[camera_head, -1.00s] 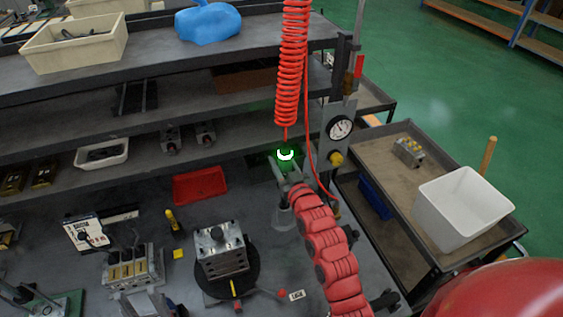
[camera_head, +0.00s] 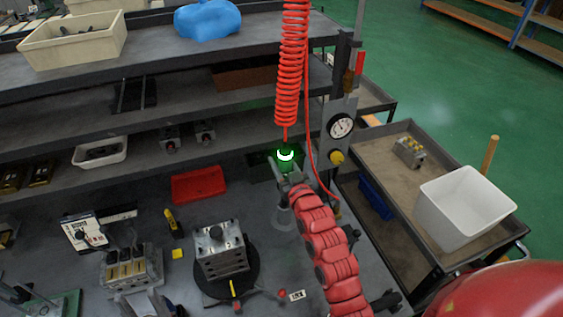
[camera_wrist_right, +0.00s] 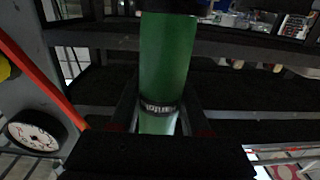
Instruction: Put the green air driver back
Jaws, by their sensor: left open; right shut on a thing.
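The green air driver (camera_head: 287,157) hangs upright below the coiled red hose, at the rear right of the bench. A bright white ring shows on it. My right gripper (camera_head: 284,178) is shut on its lower part. In the right wrist view the green driver (camera_wrist_right: 168,60) stands between the fingers, with a dark ring and a pale lower end. I cannot tell whether it touches a holder, since the gripper covers its bottom.
A pressure gauge (camera_head: 341,126) with a yellow knob stands on a post just right of the driver. Shelves rise behind it. A red tray (camera_head: 199,184) and a valve block (camera_head: 221,249) on a round black base stand to the left. A cart (camera_head: 376,150) with a white bin stands right.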

